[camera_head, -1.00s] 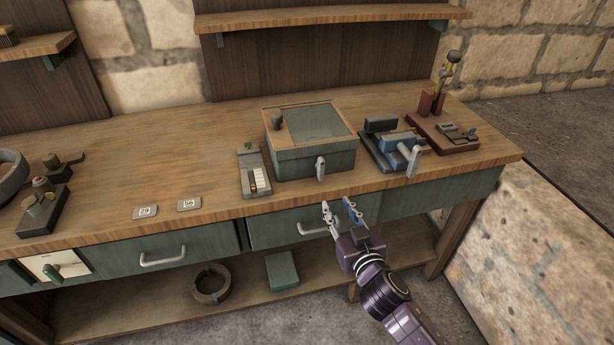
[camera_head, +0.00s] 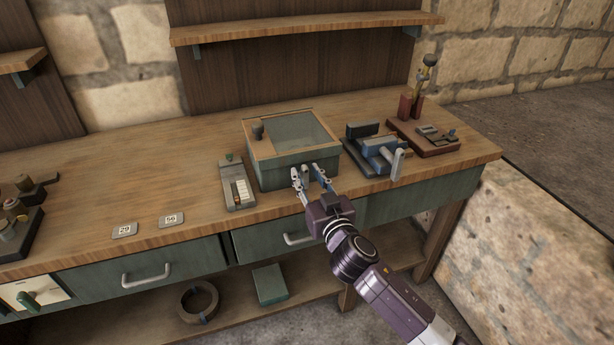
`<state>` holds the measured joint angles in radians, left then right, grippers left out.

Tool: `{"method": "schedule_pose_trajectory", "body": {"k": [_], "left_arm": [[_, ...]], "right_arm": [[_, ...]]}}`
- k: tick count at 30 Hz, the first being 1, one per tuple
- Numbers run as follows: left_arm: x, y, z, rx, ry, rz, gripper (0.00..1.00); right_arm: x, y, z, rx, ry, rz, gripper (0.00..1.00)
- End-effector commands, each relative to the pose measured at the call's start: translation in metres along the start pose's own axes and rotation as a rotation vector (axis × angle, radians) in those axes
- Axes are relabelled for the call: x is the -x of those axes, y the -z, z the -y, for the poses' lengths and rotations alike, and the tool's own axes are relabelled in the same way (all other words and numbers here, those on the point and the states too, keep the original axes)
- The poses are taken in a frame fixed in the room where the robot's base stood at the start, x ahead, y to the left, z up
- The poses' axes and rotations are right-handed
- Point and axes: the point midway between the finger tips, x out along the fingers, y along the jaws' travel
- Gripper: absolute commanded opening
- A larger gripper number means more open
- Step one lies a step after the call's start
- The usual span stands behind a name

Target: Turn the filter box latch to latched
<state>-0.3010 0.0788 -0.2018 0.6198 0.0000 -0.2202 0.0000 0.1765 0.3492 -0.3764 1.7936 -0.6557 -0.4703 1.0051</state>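The filter box (camera_head: 275,172) is a green box with a wooden rim and a pale top panel, standing near the bench's front edge. Its latch (camera_head: 306,171) is a small grey lever on the front face, now mostly hidden by my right gripper. My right gripper (camera_head: 307,174) is open, with its two fingers in front of the box face, one on each side of the latch. I cannot tell whether the fingers touch the latch. My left gripper is not in view.
A blue vise-like device (camera_head: 376,152) with a grey lever stands close right of the box. A small grey panel (camera_head: 237,184) stands to its left. A red-brown board (camera_head: 424,138) with parts lies at the right end. The bench (camera_head: 150,180) is clear at left-centre.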

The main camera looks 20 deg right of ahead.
Motion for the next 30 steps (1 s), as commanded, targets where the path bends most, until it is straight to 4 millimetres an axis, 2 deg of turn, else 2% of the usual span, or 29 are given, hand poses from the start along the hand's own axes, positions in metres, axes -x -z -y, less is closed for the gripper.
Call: {"method": "schedule_pose_trajectory", "body": {"k": [9,17,30], "left_arm": [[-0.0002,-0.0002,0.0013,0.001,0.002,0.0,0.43],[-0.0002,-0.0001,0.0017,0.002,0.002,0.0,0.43],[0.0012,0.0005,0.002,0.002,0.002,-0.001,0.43]], "right_arm": [[-0.002,0.0,0.0001,0.0,0.0,0.0,0.29],[-0.0018,0.0,0.0002,0.0,0.0,0.0,0.0],[-0.0017,0.0002,0.0013,0.05,0.001,0.0,0.0]]}}
